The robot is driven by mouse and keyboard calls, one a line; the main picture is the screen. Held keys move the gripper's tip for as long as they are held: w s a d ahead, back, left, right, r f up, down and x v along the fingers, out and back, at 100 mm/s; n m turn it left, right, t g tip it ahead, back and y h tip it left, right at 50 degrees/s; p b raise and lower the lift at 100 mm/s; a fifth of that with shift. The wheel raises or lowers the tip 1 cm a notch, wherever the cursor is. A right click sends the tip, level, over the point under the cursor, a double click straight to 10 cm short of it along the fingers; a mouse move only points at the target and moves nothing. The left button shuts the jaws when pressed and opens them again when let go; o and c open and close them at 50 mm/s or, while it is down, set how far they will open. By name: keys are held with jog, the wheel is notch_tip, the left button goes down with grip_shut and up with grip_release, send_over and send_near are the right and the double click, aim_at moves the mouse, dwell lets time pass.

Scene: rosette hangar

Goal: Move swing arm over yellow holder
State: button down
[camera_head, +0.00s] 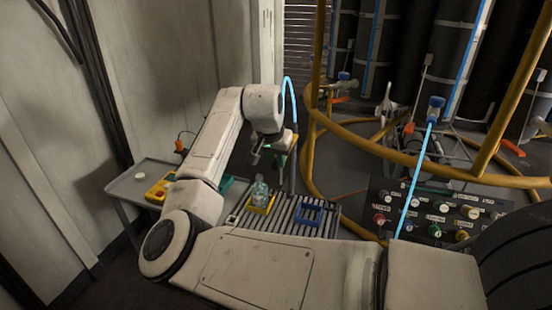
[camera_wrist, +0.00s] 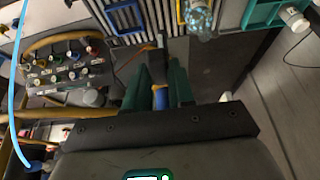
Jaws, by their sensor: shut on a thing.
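The yellow holder (camera_head: 262,207) sits on the slatted rack, with a clear glass bottle (camera_head: 260,190) standing in it. The bottle also shows at the top of the wrist view (camera_wrist: 198,18). My gripper (camera_wrist: 161,78) has green fingers shut on a slim upright part with blue and yellow bands (camera_wrist: 160,98), which I take to be the swing arm. In the head view, my gripper (camera_head: 284,143) is above and behind the holder, slightly to its right. A light blue hose (camera_head: 289,84) arches beside it. The swing arm's tip and joint are hard to make out.
A blue square holder (camera_head: 308,214) sits on the slatted rack (camera_head: 332,222), right of the yellow one. A grey side table (camera_head: 130,184) with a yellow box stands left. A knob panel (camera_head: 425,215) and yellow tube railings (camera_head: 430,165) stand right. My arm crosses the foreground.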

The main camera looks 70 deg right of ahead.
dwell(0.4)
jog(key=w+d+m+g+y, duration=0.1)
jog(key=w+d+m+g, duration=0.2)
jog(key=w+m, duration=0.6)
jog(key=shift+w+d+m+g, duration=0.3)
jog(key=shift+w+d, duration=0.6)
jog(key=shift+w, duration=1.3)
jog(key=c, duration=1)
grip_release()
jog(key=shift+o, duration=0.2)
jog(key=v, duration=1)
jog(key=shift+r, duration=0.4)
